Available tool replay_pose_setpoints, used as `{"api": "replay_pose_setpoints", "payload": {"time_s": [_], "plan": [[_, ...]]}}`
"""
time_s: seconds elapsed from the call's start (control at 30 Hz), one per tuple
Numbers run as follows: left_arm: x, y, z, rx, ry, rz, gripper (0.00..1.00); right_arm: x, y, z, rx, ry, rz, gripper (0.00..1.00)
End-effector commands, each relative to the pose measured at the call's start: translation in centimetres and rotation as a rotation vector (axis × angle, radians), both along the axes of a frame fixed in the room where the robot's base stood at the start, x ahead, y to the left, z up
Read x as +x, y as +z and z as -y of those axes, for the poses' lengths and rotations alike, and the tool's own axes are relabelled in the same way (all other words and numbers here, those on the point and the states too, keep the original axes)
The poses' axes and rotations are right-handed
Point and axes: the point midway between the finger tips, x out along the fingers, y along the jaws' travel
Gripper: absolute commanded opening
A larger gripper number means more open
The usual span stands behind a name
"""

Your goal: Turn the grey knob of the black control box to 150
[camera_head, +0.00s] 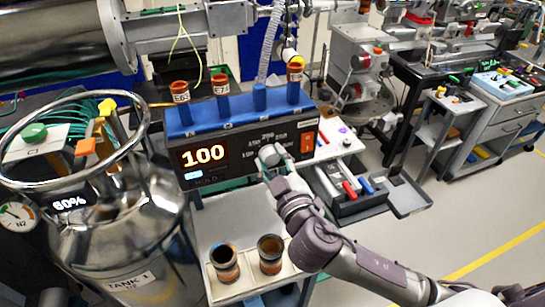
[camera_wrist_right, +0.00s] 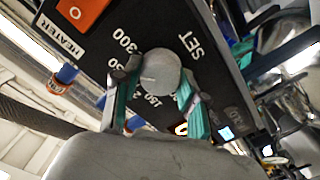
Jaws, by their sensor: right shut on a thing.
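The black control box (camera_head: 240,165) has a lit display (camera_head: 203,156) reading 100 on its front. Its grey knob (camera_wrist_right: 160,73) shows as a round cap in the right wrist view, with the dial marks 150, 300 and SET printed around it. My right gripper (camera_wrist_right: 157,92) has its two fingers on opposite sides of the knob and is shut on it. In the head view the right gripper (camera_head: 272,161) is at the box's front face and hides much of the dial. The knob's pointer cannot be made out. My left gripper is not in view.
An orange switch (camera_head: 307,142) marked HEATER is right of the knob. A blue rack (camera_head: 240,108) with several orange-capped tubes stands on the box. A steel tank (camera_head: 120,235) stands close on the left. Two open cups (camera_head: 270,254) are below the box.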

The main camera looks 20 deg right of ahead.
Motion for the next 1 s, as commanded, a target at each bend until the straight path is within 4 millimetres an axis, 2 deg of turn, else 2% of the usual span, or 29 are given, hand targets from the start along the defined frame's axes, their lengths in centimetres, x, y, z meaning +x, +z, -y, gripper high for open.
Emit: {"api": "replay_pose_setpoints", "payload": {"time_s": [1.0], "plan": [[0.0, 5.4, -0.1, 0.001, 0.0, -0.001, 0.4, 0.0, 0.1, -0.1, -0.967, 0.002, 0.031, 0.07]]}}
